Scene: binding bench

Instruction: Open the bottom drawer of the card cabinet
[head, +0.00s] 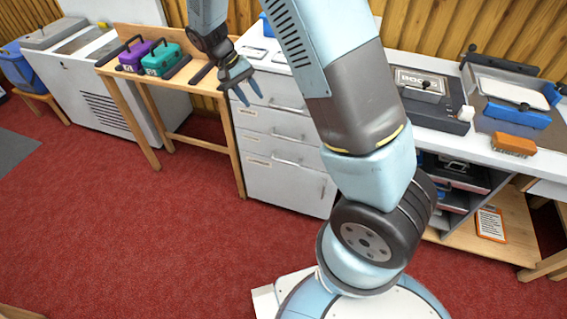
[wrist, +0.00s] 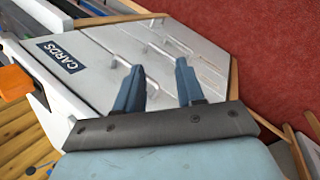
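The card cabinet (head: 258,178) is a pale grey block of stacked drawers with bar handles, below the counter in the head view. It also shows in the wrist view (wrist: 98,88), tilted, with a dark CARDS label (wrist: 61,57). The drawer fronts look flush and shut. The bottom drawer (head: 290,188) is the lowest front, near the red floor; my arm covers part of the cabinet's right side. My gripper (head: 242,92) hangs by the cabinet's upper left, apart from the lowest front. Its two blue fingers (wrist: 160,70) are spread with nothing between them.
A wooden table (head: 190,88) with a purple box (head: 133,55) and a teal box (head: 162,60) stands left of the cabinet. An orange brush (head: 514,145) lies on the right counter. The red carpet (head: 130,230) in front is clear.

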